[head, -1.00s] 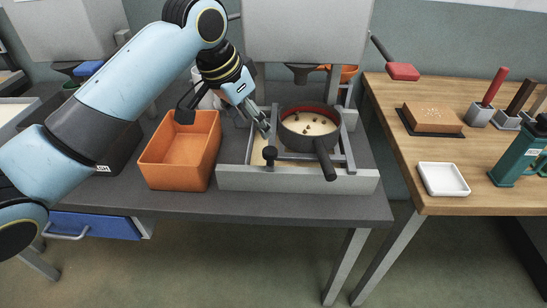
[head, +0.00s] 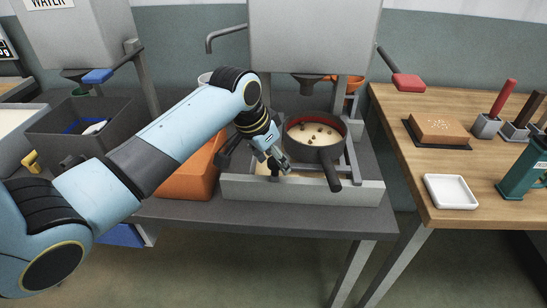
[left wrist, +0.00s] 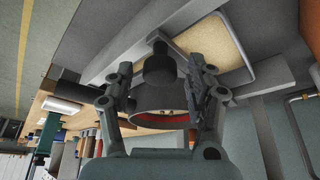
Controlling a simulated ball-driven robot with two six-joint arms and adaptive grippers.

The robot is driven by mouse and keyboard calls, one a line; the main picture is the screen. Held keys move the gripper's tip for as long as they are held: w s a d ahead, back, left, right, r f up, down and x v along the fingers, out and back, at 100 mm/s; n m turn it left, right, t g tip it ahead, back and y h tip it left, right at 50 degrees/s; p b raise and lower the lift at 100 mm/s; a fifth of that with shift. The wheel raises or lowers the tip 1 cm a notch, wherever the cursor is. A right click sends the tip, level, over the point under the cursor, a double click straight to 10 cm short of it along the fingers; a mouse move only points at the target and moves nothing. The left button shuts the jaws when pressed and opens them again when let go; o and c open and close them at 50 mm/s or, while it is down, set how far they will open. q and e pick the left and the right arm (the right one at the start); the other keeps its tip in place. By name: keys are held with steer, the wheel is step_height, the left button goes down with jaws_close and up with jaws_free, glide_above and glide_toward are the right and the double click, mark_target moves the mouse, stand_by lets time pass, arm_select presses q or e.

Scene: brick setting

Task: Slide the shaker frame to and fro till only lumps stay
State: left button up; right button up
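The shaker frame (head: 351,163) is a grey frame over a pale box-shaped tray (head: 300,190). It carries a dark round sieve pan (head: 330,152) with a red inner rim and a handle pointing to the front. Pale powder with several brown lumps (head: 318,138) lies in the pan. A dark knob (head: 274,172) stands at the frame's front left; it also shows in the left wrist view (left wrist: 159,68). My left gripper (head: 280,166) is at the knob. In the left wrist view its fingers (left wrist: 160,75) are apart, with the knob between them and gaps beside it. My right gripper is out of view.
An orange bin (head: 187,178) stands left of the tray, partly behind my left arm. A dark crate (head: 85,125) is farther left. A hopper (head: 310,40) hangs above the pan. The wooden table (head: 440,215) at right holds a white dish (head: 451,192) and a brown block (head: 437,129).

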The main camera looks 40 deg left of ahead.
arm_select(q)
steer(key=c, duration=0.7)
jaws_close()
steer(key=shift+a, duration=0.1)
steer(key=s+a+p, duration=0.2)
steer(key=a, duration=0.1)
steer(key=s+a+p, duration=0.1)
steer(key=a+p, duration=0.1)
steer(key=shift+s+r, duration=0.1)
steer(key=shift+r, duration=0.05)
steer(key=shift+s+a, duration=0.1)
steer(key=shift+a, duration=0.1)
steer(key=shift+d, duration=0.1)
steer(key=o, duration=0.7)
jaws_free()
steer(key=shift+o, duration=0.4)
